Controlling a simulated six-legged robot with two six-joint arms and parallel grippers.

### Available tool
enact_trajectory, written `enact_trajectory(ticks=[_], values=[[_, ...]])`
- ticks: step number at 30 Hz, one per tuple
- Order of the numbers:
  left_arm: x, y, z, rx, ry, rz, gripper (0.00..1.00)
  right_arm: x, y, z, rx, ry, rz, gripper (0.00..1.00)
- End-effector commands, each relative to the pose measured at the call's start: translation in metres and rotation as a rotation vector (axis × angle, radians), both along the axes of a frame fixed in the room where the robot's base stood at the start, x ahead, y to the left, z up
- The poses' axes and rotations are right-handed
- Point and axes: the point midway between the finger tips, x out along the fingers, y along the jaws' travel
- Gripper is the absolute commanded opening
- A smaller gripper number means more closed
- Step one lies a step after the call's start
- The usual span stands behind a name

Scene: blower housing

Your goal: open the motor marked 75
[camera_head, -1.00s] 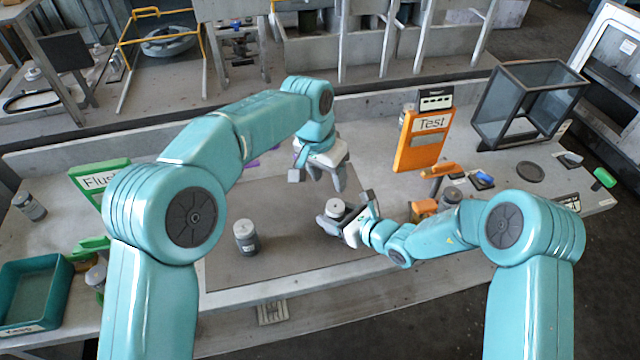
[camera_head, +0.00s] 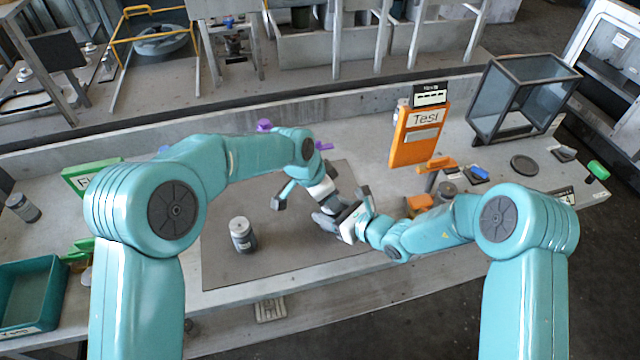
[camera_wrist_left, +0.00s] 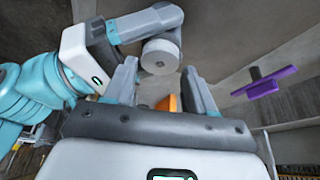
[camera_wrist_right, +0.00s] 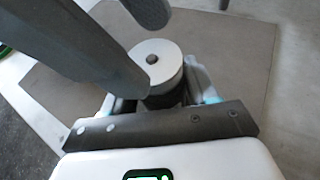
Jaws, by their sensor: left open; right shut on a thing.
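My right gripper (camera_head: 340,218) is shut on a motor, a short dark cylinder with a pale round cap (camera_wrist_right: 155,65) and a small central knob. The cap also shows in the left wrist view (camera_wrist_left: 160,57). My left gripper (camera_wrist_left: 160,80) is open, its two fingers pointing toward the cap from opposite sides, apart from it as far as I can tell. In the head view the left gripper hides most of the held motor. A second motor (camera_head: 243,236) stands upright on the dark mat. No number 75 is readable on either.
A green bin (camera_head: 62,300) stands at the left. A grey canister (camera_head: 22,208) stands near the table's left end. An orange Test panel (camera_head: 415,140) and a glass box (camera_head: 525,95) stand at the back right. The dark mat (camera_head: 235,275) has free room at front.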

Motion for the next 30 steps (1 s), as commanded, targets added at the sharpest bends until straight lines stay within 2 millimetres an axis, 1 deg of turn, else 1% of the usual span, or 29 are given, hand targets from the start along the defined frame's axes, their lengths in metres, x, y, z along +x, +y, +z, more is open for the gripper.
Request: enact_trajectory(ticks=[1, 5, 14, 15, 17, 18, 19, 30], values=[[0.0013, -0.0019, -0.0061, 0.001, 0.001, 0.001, 0.55, -0.0006, 0.0001, -0.0012, -0.001, 0.003, 0.001, 0.04], [0.0032, -0.0046, -0.0138, 0.000, 0.000, 0.001, 0.55, -0.0006, 0.0002, -0.0012, -0.001, 0.003, 0.001, 0.04], [0.0037, -0.0054, -0.0156, -0.001, 0.000, 0.001, 0.55, -0.0006, 0.0002, -0.0013, -0.001, 0.002, 0.001, 0.04], [0.0037, -0.0054, -0.0156, 0.000, 0.000, 0.001, 0.42, -0.0006, 0.0002, -0.0013, -0.001, 0.003, 0.001, 0.04], [0.0037, -0.0054, -0.0155, 0.000, 0.000, 0.001, 0.23, -0.0006, 0.0002, -0.0013, -0.001, 0.002, 0.001, 0.04], [0.0037, -0.0054, -0.0155, -0.001, -0.001, 0.001, 0.10, -0.0007, 0.0001, -0.0013, -0.002, 0.002, 0.001, 0.04], [0.0037, -0.0053, -0.0154, -0.001, -0.001, 0.001, 0.05, -0.0007, 0.0001, -0.0013, -0.002, 0.002, 0.001, 0.04], [0.0037, -0.0054, -0.0156, 0.000, 0.000, 0.001, 0.05, -0.0007, 0.0001, -0.0013, -0.001, 0.003, 0.001, 0.04]])
